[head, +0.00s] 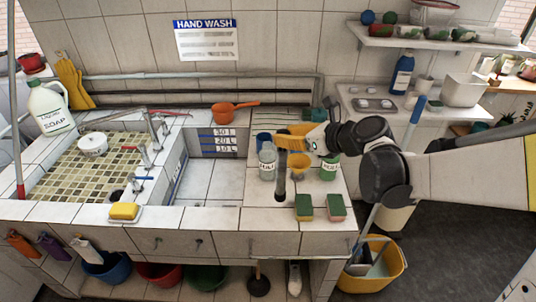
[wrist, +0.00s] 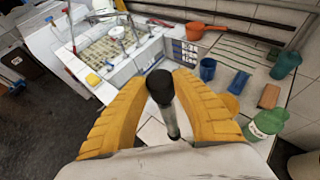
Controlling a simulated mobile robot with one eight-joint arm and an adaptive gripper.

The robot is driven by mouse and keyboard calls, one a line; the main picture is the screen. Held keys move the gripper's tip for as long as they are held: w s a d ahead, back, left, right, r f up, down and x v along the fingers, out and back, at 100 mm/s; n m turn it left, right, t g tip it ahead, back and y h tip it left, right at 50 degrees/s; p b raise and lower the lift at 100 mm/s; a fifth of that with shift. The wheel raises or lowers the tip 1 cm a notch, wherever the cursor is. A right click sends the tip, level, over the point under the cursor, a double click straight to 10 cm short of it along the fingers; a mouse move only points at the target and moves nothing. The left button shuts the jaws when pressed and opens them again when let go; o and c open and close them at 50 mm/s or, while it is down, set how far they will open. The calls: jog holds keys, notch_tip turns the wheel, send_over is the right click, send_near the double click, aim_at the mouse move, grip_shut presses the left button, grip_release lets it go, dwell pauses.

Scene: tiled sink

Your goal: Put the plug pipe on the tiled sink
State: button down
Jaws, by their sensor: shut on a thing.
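The plug pipe (head: 281,180) is a slim grey tube with a black end. My gripper (head: 284,147), with yellow fingers, is shut on it above the right part of the counter. The tiled sink (head: 205,216) lies to the left of my gripper, with a mosaic-floored basin at left and a deep white basin marked in litres in the middle. It also shows in the wrist view (wrist: 118,78). I cannot tell the pipe's height above the counter.
A clear jar (head: 267,163), a green-labelled container (head: 329,168) and two sponges (head: 305,207) crowd the counter around my gripper. An orange ladle (head: 232,112) lies behind the middle basin. Taps (head: 145,155) and a yellow sponge (head: 124,211) stand near the left basin.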

aim_at(281, 169)
jog(key=w+a+f+b, duration=0.2)
jog(key=a+f+b, duration=0.1)
jog(key=a+f, duration=0.2)
jog(key=shift+f, duration=1.15)
jog(key=shift+f, duration=0.25)
jog(key=c, duration=1.1)
grip_release()
jog(key=shift+r, duration=0.1)
